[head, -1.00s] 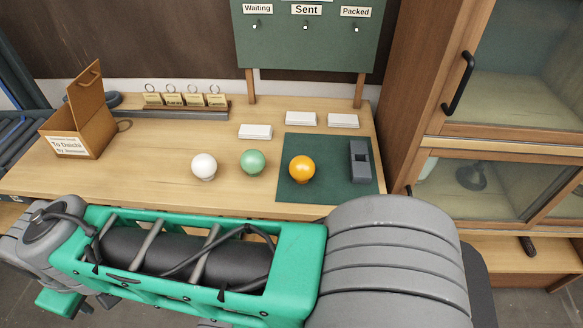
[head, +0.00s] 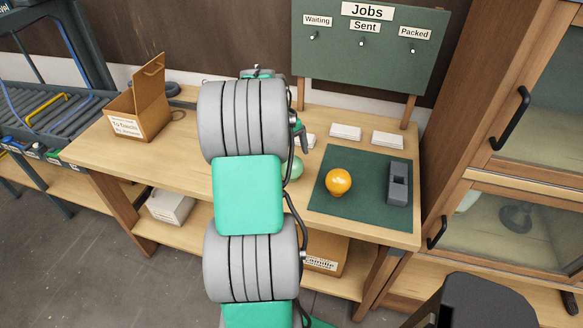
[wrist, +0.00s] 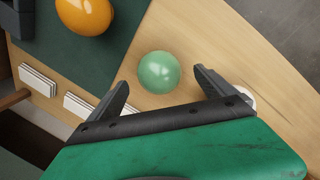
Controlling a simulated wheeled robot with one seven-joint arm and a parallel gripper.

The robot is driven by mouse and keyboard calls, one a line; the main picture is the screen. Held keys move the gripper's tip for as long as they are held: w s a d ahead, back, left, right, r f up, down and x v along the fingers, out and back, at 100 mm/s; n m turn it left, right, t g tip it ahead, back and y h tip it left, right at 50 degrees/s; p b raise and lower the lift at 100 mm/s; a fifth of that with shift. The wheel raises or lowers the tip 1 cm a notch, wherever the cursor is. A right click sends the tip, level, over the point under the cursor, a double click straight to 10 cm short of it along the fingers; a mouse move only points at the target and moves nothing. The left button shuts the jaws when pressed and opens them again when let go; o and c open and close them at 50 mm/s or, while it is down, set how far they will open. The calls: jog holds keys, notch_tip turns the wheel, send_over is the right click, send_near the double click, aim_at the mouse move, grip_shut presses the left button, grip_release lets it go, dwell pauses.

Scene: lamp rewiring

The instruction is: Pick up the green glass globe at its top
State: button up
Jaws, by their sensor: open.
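The green glass globe (wrist: 159,72) stands on the wooden bench top in the wrist view, just beyond the gap between my fingers. In the head view the green globe (head: 295,169) is mostly hidden behind my arm. My gripper (wrist: 165,83) is open and empty, with its two dark fingers spread to either side of the globe's near edge. I see no contact between them.
An orange globe (head: 338,182) sits on the dark green mat (head: 325,205), beside a grey device (head: 398,184). A white globe (wrist: 246,98) shows partly behind my right finger. An open cardboard box (head: 139,110) stands at the left.

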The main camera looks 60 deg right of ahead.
aim_at(292, 167)
jog(key=f, duration=0.2)
jog(key=f+p, duration=0.1)
jog(key=d+f, duration=0.1)
jog(key=f, duration=0.1)
jog(key=shift+s+f+p, duration=0.3)
jog(key=shift+s+f, duration=0.05)
jog(key=c, duration=1.4)
jog(key=shift+r, duration=0.15)
jog(key=shift+c, duration=0.2)
